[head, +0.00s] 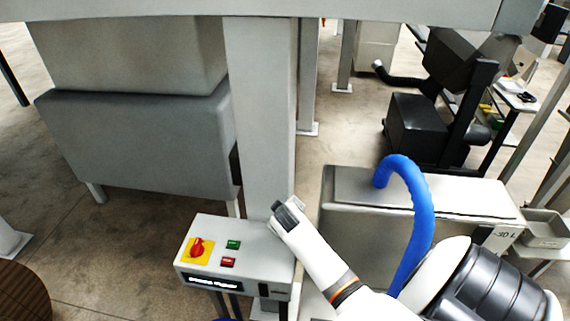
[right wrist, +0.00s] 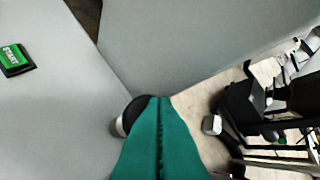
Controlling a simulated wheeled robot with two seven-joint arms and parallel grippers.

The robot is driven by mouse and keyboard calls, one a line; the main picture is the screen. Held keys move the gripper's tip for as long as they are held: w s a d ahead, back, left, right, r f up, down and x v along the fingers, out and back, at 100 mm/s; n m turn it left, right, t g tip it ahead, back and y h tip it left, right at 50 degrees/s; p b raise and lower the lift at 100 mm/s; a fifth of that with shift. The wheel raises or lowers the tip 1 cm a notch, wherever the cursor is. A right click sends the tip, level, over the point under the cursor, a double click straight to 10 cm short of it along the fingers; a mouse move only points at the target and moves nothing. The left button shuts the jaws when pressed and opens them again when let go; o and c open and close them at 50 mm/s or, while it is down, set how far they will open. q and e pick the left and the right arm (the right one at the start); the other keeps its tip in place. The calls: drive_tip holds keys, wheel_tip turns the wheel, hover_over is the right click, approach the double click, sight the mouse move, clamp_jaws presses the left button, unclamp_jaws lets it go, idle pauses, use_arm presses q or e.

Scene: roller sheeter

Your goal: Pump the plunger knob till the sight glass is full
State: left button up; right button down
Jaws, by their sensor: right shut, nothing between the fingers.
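My right gripper (right wrist: 160,105) has its green fingers pressed together with nothing between them. In the right wrist view a dark round knob with a pale metallic side (right wrist: 124,118), which looks like the plunger knob, is just left of the fingertips and partly hidden by them. I cannot tell whether they touch. In the head view my right arm ends over the right rear corner of the grey control box (head: 255,240); the fingers are hidden there. A dark upright slot (head: 264,290) on the box's front may be the sight glass; its level cannot be read. My left gripper is not in view.
The box top carries a red rotary switch (head: 197,248) on a yellow plate, a green button (head: 233,245) and a red button (head: 228,262). A grey column (head: 262,120) rises behind it. A metal tank (head: 350,225) with a blue hose (head: 421,205) stands to the right.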

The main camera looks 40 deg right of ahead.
drive_tip(key=shift+s+f+b, duration=0.1)
drive_tip(key=shift+f+b, duration=0.8)
drive_tip(key=shift+f, duration=0.85)
idle(0.9)
idle(0.4)
drive_tip(key=shift+r+p, duration=1.4)
drive_tip(key=shift+p, duration=0.1)
drive_tip(key=shift+r+p, duration=0.45)
drive_tip(key=shift+r, duration=0.55)
drive_tip(key=shift+r, duration=0.1)
drive_tip(key=shift+r, duration=2.45)
